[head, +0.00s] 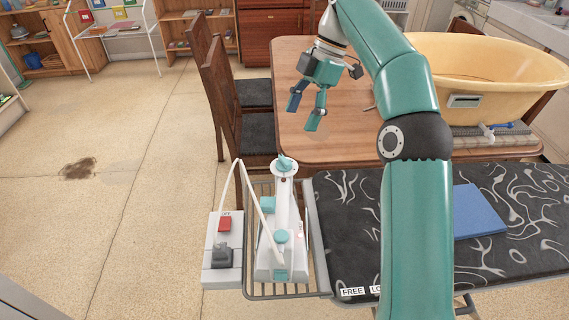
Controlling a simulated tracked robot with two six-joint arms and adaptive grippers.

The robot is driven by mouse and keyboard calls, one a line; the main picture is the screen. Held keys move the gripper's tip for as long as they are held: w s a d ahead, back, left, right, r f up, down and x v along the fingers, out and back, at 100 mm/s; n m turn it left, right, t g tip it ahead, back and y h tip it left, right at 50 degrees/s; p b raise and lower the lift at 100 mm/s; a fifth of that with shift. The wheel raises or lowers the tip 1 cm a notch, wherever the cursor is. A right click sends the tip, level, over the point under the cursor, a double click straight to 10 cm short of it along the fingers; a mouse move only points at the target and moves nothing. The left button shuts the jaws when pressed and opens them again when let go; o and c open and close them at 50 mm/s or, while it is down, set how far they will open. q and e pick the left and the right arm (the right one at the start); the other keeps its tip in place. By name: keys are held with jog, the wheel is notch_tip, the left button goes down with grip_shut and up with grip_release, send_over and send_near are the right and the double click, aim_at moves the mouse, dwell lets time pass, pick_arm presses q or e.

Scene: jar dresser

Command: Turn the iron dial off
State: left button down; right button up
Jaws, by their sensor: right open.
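A white and teal iron (293,210) stands on a wire rack (318,290) at the left end of the ironing board. A round teal knob (282,237) shows on its lower front, and another teal part sits at its top; I cannot tell for certain which is the dial or how it is set. My right gripper (304,112) is open and empty above the wooden table, beyond the iron and slightly right of it, touching nothing visible. My left gripper is not in view.
A grey box (233,244) with a red switch stands left of the iron, with a white cord arching near it. The patterned ironing board (345,225) bears a blue cloth (478,212). A yellow tub (480,75) stands on the wooden table (345,150). Chairs (218,85) stand left of it.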

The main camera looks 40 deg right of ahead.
aim_at(284, 159)
jog(key=b+x, duration=0.3)
jog(key=x, duration=0.6)
jog(key=shift+s+a+f, duration=0.1)
jog(key=shift+s+f, duration=0.05)
jog(key=shift+f, duration=0.1)
jog(key=shift+a+f+b, duration=0.2)
jog(key=shift+f+b, duration=0.1)
jog(key=shift+f, duration=0.15)
